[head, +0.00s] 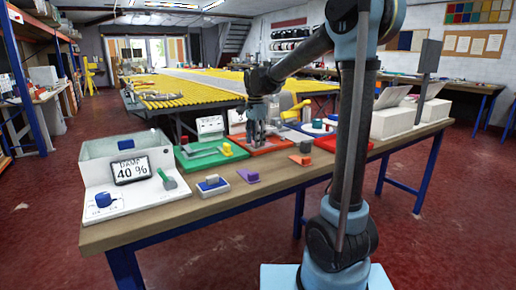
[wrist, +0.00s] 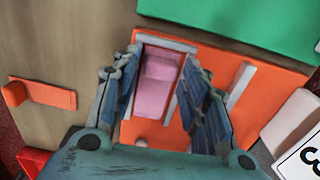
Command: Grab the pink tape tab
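The pink tape tab (wrist: 157,85) lies in a pale-framed slot on an orange-red board (wrist: 222,66) in the wrist view. My gripper (wrist: 168,100) is above it and open, with one blue-grey finger on each side of the tab and gaps between. I cannot tell how high the fingertips are above the board. In the head view my gripper (head: 256,138) points down over the orange-red board (head: 272,147) on the workbench. The pink tab cannot be made out there, as the gripper covers that spot.
A green board (head: 212,152) lies left of the orange-red one. A purple piece (head: 248,177), an orange piece (head: 300,160) and a blue-topped white block (head: 212,186) lie along the front. White boxes (head: 393,122) stand right.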

